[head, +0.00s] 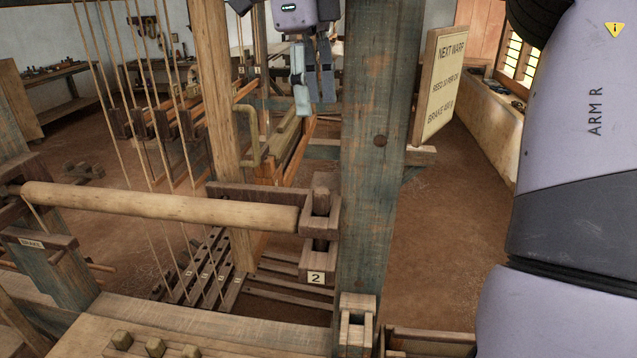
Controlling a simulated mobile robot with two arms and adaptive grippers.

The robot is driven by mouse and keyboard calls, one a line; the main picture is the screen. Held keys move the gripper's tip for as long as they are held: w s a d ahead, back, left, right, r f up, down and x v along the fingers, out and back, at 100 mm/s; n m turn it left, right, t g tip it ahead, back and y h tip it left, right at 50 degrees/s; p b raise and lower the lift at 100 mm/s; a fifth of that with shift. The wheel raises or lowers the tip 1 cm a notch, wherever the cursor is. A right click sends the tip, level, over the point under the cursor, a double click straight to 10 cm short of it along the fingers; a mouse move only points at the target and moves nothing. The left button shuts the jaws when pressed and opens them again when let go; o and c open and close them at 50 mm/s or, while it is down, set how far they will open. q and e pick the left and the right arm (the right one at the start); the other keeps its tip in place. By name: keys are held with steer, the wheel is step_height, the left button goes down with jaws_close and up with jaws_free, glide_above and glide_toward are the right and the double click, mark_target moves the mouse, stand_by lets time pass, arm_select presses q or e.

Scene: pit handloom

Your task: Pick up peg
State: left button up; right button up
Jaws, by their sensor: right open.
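Several short, square-headed wooden pegs (155,347) stand in a wooden board at the bottom left, cut by the picture edge. A dark upright wooden piece (321,200), perhaps also a peg, sits in a wooden bracket at the end of the round beam, above a tag marked 2. Which one is the task's peg I cannot tell. My right gripper (314,92) hangs at the top centre, fingers down, open and empty. It is well above the bracket in the picture and touches neither piece. My left gripper is not in view.
A thick blue-grey post (372,170) stands just right of my gripper. A round beam (160,206) crosses at left, with cords (125,100) above it. A sign board (440,85) stands behind; brown floor (450,240) is clear at right.

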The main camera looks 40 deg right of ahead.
steer(key=p, duration=0.1)
glide_toward(321, 191)
steer(key=f, duration=0.5)
steer(key=shift+s+d, duration=0.15)
steer(key=shift+d, duration=0.25)
steer(key=f, duration=0.1)
steer(key=f+p, duration=0.1)
steer(key=f, duration=0.1)
steer(key=f+p, duration=0.1)
steer(key=shift+s+a+f, duration=0.15)
steer(key=shift+s+f, duration=0.1)
steer(key=shift+s, duration=0.1)
steer(key=shift+w+f+p, duration=0.1)
steer(key=shift+f+p, duration=0.2)
steer(key=shift+f, duration=0.25)
steer(key=shift+r, duration=0.1)
jaws_close()
